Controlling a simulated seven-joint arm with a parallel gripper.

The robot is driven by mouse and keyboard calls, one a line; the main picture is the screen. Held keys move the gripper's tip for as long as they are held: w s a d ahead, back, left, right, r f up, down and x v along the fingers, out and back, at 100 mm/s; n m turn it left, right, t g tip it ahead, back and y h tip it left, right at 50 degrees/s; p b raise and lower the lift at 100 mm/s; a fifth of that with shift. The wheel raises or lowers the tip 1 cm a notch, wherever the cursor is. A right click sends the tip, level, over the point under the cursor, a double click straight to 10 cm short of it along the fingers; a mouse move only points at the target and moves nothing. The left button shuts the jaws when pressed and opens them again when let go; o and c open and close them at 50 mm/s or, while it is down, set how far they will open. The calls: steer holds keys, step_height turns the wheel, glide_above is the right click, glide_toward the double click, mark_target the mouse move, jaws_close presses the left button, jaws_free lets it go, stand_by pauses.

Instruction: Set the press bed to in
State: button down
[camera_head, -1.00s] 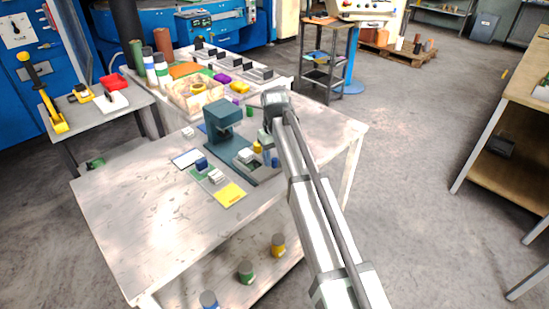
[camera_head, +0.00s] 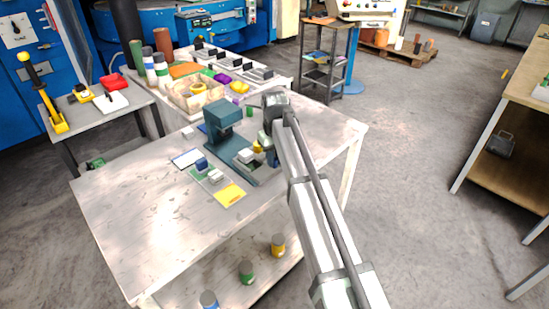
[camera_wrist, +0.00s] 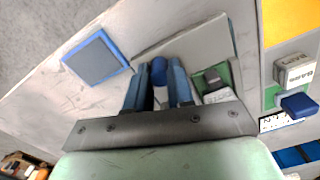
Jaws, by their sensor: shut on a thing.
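The teal press (camera_head: 222,127) stands on the white bench, with its base plate running toward the lower right. The press bed carries a pale grey block (camera_head: 246,156) on the base, to the lower right of the press head. In the wrist view the bed shows as a green frame (camera_wrist: 234,76) around a labelled grey block (camera_wrist: 216,90). A round blue knob (camera_wrist: 158,66) sits between the blue fingers of my gripper (camera_wrist: 158,82), which is shut on it. In the head view my gripper (camera_head: 273,157) is low beside the bed, partly hidden by my arm.
A card with a yellow part (camera_head: 230,193) and small blocks lies left of the base. A blue-rimmed grey pad (camera_wrist: 96,58) is on the bench in the wrist view. A wooden tray (camera_head: 196,98) stands behind the press. The bench's left front is clear.

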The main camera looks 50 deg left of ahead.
mark_target(266, 160)
steer(key=shift+a, duration=0.1)
steer(key=a, duration=0.4)
steer(key=shift+a, duration=0.1)
steer(key=c, duration=1)
jaws_free()
step_height(266, 160, up, 14)
steer(key=shift+f, duration=0.1)
